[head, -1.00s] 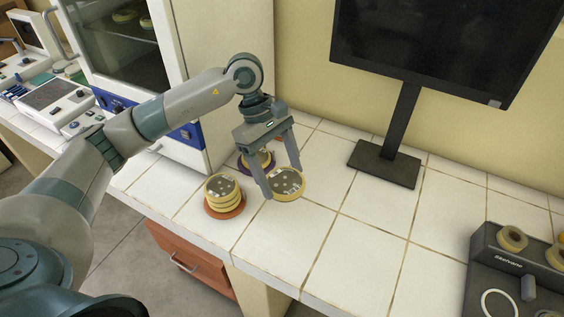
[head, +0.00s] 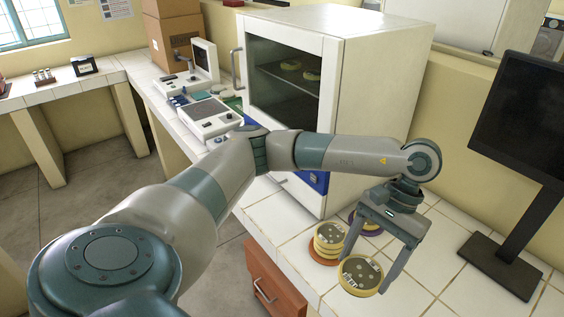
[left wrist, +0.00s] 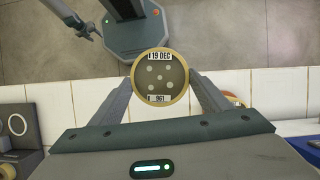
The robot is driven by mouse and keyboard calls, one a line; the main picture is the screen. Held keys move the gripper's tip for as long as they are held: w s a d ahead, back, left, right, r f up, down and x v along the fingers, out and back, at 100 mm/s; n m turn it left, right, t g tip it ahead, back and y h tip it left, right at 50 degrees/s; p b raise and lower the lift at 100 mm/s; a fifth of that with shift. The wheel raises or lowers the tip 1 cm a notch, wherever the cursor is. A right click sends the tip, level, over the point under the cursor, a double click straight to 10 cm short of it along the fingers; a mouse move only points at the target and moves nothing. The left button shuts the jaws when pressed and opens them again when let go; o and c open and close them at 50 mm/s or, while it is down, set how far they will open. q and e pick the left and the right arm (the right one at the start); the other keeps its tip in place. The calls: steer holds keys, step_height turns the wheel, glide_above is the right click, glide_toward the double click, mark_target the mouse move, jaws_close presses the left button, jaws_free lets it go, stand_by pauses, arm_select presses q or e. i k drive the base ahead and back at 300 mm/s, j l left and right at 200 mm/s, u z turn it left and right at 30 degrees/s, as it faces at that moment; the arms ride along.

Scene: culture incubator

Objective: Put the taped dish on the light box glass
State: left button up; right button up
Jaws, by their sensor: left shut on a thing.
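My left gripper (head: 374,266) is shut on a round yellow-rimmed dish (head: 360,275) with a dark face, pale spots and white label strips. In the left wrist view the dish (left wrist: 160,77) sits between the fingertips and reads "19 DEC" and "961". I cannot make out tape on its rim. In the head view the dish appears just in front of a dish stack.
A stack of yellow dishes on an orange base (head: 327,241) stands close to the held dish, with a purple-based one (head: 368,224) behind. The white incubator (head: 335,85) rises behind my arm. A black monitor (head: 520,130) stands right. The tiled bench's front edge is near.

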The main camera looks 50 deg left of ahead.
mark_target(204, 108)
steer(key=j, duration=0.45)
steer(key=k+j, duration=0.15)
steer(key=j, duration=0.25)
steer(key=j+u, duration=0.1)
steer(key=j, duration=0.8)
steer(key=i+j+u, duration=0.1)
steer(key=j, duration=0.8)
steer(key=i+j, duration=0.1)
steer(key=j, duration=0.35)
steer(key=i+j+u, duration=0.1)
steer(key=j, duration=0.3)
steer(key=i+j, duration=0.15)
steer(key=j, duration=0.3)
steer(key=i+j+u, duration=0.1)
steer(key=j, duration=0.3)
steer(key=i+j, duration=0.3)
steer(key=i+j+u, duration=0.1)
steer(key=i+j, duration=0.25)
steer(key=i, duration=0.15)
